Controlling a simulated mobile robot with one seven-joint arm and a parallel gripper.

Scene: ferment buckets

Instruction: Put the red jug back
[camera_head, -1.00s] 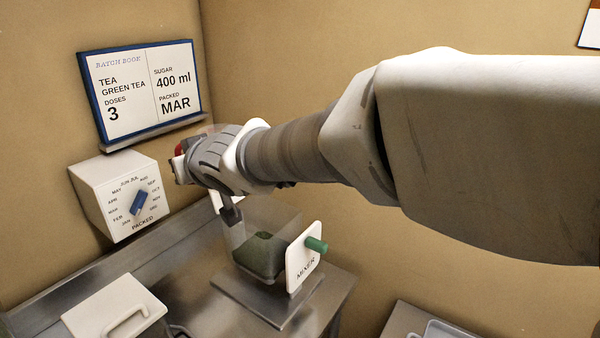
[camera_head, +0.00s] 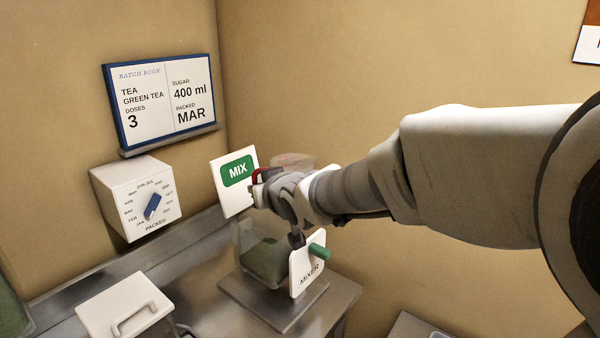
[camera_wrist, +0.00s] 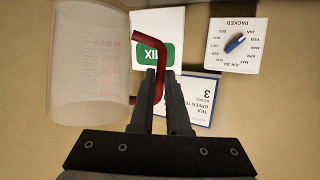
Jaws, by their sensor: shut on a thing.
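The red jug is a clear measuring jug with pink-red markings and a red handle; it fills the left of the wrist view (camera_wrist: 92,62). My gripper (camera_wrist: 160,78) is shut on its red handle. In the head view the clear body of the jug (camera_head: 293,161) shows faintly behind my gripper (camera_head: 262,188), with a bit of red handle at the fingers. The jug is held in the air, above and beside the mixer (camera_head: 262,258). Most of the jug is hidden by my arm in the head view.
The mixer has a clear tank with dark green contents, a green knob (camera_head: 319,251) and a MIX sign (camera_head: 236,173). A PACKED dial box (camera_head: 138,197) and the batch book (camera_head: 160,98) are at the left. A white handled lid (camera_head: 126,308) lies at front left.

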